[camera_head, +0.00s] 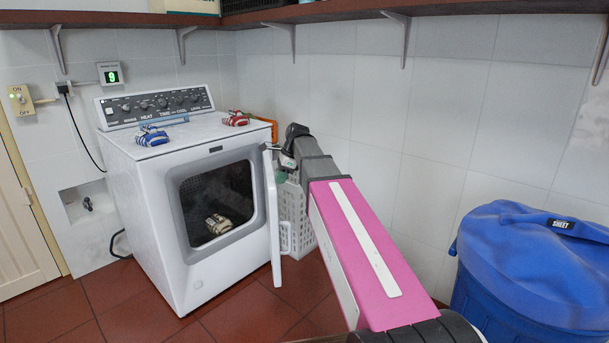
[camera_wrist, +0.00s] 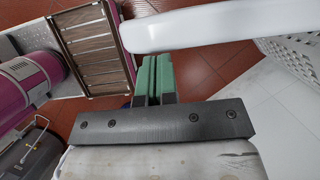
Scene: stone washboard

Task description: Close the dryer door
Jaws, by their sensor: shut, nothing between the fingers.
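The white dryer (camera_head: 190,180) stands against the tiled wall. Its door (camera_head: 272,215) is open, swung outward from the right side of the round-cornered opening. In the wrist view a white curved edge, which looks like the door (camera_wrist: 215,25), crosses the top right. My gripper (camera_head: 287,162) is at the door's upper right, on its outer side, partly hidden by my arm. In the wrist view my gripper (camera_wrist: 153,75) shows green fingers shut together and empty, with tips close to the white edge; I cannot tell whether they touch it.
A striped cloth (camera_head: 218,224) lies inside the drum. A blue cloth (camera_head: 152,136) and a red cloth (camera_head: 236,118) lie on the dryer top. A white perforated basket (camera_head: 294,215) stands behind the door. A blue bin (camera_head: 530,270) is at right. Tiled floor (camera_head: 245,310) is clear in front.

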